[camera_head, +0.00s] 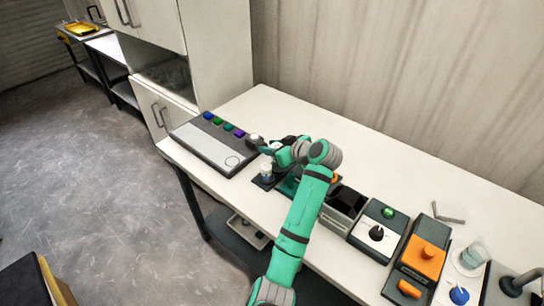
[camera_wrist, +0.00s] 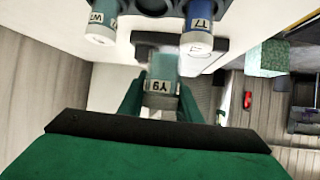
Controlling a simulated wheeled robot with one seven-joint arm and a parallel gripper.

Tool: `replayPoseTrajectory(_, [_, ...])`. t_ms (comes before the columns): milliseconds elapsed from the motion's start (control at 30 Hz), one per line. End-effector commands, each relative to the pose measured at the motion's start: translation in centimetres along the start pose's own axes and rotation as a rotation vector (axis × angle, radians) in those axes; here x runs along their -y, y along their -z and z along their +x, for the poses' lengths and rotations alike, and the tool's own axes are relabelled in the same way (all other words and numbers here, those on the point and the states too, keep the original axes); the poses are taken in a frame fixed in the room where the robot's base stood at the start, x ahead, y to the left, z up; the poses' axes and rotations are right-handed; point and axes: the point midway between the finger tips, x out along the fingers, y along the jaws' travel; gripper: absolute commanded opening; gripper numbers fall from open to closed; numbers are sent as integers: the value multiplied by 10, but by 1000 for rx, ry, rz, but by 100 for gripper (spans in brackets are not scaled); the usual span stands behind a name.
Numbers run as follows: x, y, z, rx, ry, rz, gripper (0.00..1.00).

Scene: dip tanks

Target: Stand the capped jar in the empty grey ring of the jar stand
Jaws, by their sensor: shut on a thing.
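My gripper (camera_wrist: 160,100) is shut on a teal jar labelled Y9 (camera_wrist: 163,68), which sits between the green fingers in the wrist view. In the head view my gripper (camera_head: 268,145) is over the table, right of the long grey panel. In the wrist view two other jars, one teal (camera_wrist: 100,25) and one blue labelled T7 (camera_wrist: 197,38), are at the top beside dark round shapes. In the head view a pale jar (camera_head: 266,172) stands on a small black base (camera_head: 265,184), just below my gripper. I cannot tell which ring is empty; my arm hides part of this area.
The long grey panel (camera_head: 205,148) has coloured squares and a circle outline. Right of my arm are a dark open box (camera_head: 343,206), a unit with a black knob (camera_head: 377,232) and an orange-topped device (camera_head: 424,258). The table's back strip (camera_head: 380,155) is clear.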

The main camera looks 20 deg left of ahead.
Motion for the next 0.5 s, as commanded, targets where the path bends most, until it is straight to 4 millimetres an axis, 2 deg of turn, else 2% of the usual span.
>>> replayPoseTrajectory(100, [-11,-13,20,2,2,4,8])
replayPoseTrajectory(200, [-19,-20,31,0,1,3,8])
replayPoseTrajectory(500, [-28,-30,47,1,1,2,8])
